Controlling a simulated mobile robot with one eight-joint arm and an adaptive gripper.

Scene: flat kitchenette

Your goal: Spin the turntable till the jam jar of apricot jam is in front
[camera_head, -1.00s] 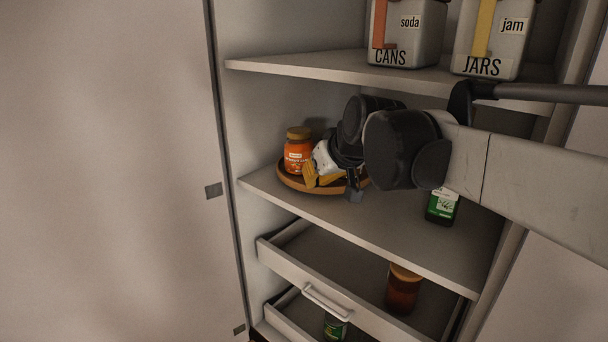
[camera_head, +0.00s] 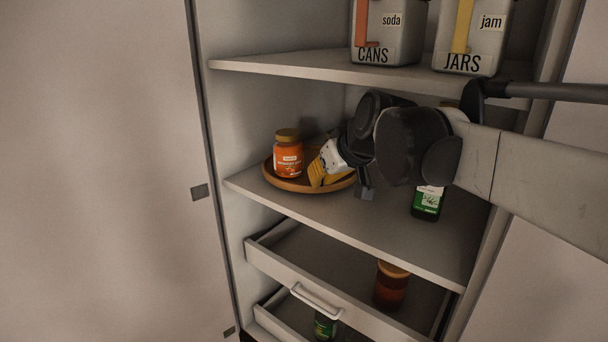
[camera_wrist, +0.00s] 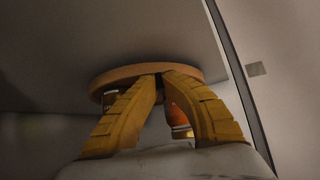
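The round wooden turntable (camera_head: 277,181) stands on the middle shelf at the left; its rim (camera_wrist: 119,77) shows upside down in the wrist view. An orange jar with a brown-gold lid (camera_head: 289,155) stands upright on its left side; its small label is unreadable. My gripper (camera_head: 319,177) has yellow fingers over the turntable's front right part, beside the orange jar. In the wrist view its fingertips (camera_wrist: 160,77) are close together at the rim, with nothing clearly held. A jar shows partly behind each finger there. My gripper and arm hide the turntable's back right.
A green-labelled bottle (camera_head: 427,203) stands on the same shelf at the right, under my arm. Above are the CANS bin (camera_head: 385,40) and JARS bin (camera_head: 468,45). Below, an open drawer (camera_head: 290,270) holds a dark jar (camera_head: 391,286). The shelf front is clear.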

